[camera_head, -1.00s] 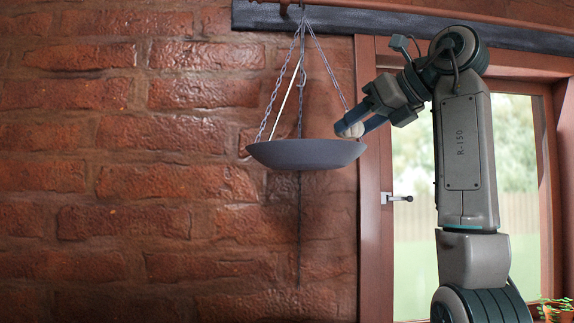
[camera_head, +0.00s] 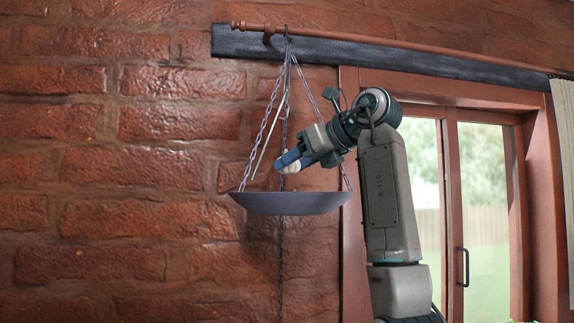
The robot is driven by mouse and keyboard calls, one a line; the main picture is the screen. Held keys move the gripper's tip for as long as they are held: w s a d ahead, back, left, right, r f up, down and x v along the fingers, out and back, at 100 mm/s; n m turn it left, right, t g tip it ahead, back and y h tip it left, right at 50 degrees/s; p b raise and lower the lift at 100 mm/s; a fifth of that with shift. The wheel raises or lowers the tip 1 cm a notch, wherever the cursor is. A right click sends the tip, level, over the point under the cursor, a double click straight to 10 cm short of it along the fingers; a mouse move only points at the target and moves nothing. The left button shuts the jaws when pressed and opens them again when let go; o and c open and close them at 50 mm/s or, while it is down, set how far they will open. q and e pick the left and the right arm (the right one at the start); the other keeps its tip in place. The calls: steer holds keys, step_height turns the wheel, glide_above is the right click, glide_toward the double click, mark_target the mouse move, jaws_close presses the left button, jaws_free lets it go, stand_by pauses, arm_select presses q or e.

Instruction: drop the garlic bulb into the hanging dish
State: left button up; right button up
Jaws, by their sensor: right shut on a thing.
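The hanging dish (camera_head: 290,204) is a shallow dark grey bowl hung on chains (camera_head: 266,128) from a rail on the brick wall. My right gripper (camera_head: 286,163) has blue fingers and reaches in from the right, between the chains, over the middle of the dish. It is shut on the pale garlic bulb (camera_head: 289,168), which shows partly between the fingers. The bulb is a little above the dish's rim and looks apart from it. The inside of the dish is hidden from this low angle. My left gripper does not show.
A thin pale rod (camera_head: 266,138) slants among the chains on the left. A wooden rail (camera_head: 400,44) runs above the dark beam (camera_head: 440,63). A framed glass door (camera_head: 485,190) is at the right, with a curtain (camera_head: 564,150) at the edge. The left side is open brick wall.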

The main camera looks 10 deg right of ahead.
steer(key=w, duration=0.1)
steer(key=w+a+p, duration=0.1)
steer(key=w, duration=0.1)
steer(key=shift+w, duration=0.15)
steer(key=shift+w+d+f, duration=0.1)
steer(key=shift+w+d, duration=0.05)
steer(key=shift+w, duration=0.05)
steer(key=shift+w+p, duration=0.15)
steer(key=shift+p, duration=0.3)
steer(key=shift+w+p, duration=0.4)
steer(key=shift+p, duration=0.1)
step_height(320, 180, down, 3)
steer(key=shift+p, duration=0.75)
steer(key=shift+w+f, duration=0.1)
steer(key=shift+f, duration=0.3)
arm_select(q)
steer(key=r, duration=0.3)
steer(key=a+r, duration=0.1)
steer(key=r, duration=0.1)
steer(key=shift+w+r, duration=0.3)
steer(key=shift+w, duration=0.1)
arm_select(e)
steer(key=shift+s, duration=0.2)
